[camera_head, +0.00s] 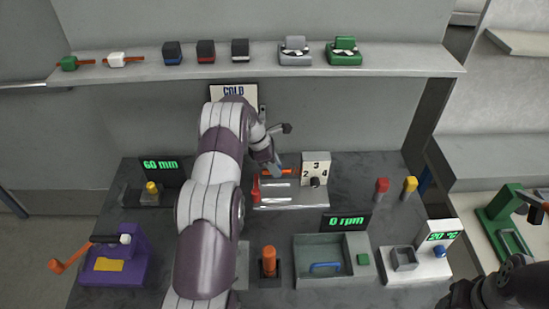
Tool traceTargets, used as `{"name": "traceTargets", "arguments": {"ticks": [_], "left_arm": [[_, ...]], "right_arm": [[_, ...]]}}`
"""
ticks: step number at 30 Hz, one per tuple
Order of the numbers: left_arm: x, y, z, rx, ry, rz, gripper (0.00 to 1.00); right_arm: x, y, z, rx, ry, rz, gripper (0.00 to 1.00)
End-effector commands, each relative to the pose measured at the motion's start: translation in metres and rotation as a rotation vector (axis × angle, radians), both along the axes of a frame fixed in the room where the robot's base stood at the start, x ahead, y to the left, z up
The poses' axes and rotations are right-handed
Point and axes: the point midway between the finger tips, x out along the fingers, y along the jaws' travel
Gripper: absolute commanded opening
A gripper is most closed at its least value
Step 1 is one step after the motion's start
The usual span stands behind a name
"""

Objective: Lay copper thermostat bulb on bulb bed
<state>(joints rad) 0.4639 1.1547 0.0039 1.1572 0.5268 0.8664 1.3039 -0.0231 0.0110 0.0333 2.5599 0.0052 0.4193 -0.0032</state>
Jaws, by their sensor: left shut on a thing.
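My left gripper (272,166) reaches over the table from the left arm and points down at the thermostat unit. It is shut on the copper thermostat bulb, seen as a thin orange-copper piece (287,172) showing right of the fingertips. The fingers hide part of it. Just right of it stands the white dial block (316,167) with numbers and a black knob. A pale grey plate (290,202) with bright strips lies below the gripper; I cannot tell which part is the bulb bed. My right gripper (490,293) is a dark shape at the lower right corner, its fingers unclear.
A red upright peg (256,188) stands at the plate's left. A grey tray (334,262) with a blue handle, an orange-topped post (269,260) and a purple crank device (115,255) stand in front. Red (381,188) and yellow (409,187) pegs stand right. A shelf (260,67) hangs behind.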

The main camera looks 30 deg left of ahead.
Motion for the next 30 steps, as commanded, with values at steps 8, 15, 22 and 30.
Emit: {"name": "traceTargets", "arguments": {"ticks": [8,15,22,30], "left_arm": [[-0.001,0.000,-0.054,0.000,0.001,0.000,0.03],[-0.001,0.000,-0.067,0.002,-0.001,0.000,0.03],[-0.001,0.000,-0.066,0.002,-0.001,-0.001,0.03],[-0.002,0.000,-0.077,0.001,0.001,0.000,0.03]], "right_arm": [[0.000,0.000,-0.020,0.000,0.000,0.000,0.57],[0.000,0.000,-0.023,0.000,0.000,0.000,0.57],[0.000,0.000,-0.023,0.000,0.000,0.000,0.57],[0.000,0.000,-0.035,0.000,0.000,0.000,0.57]]}}
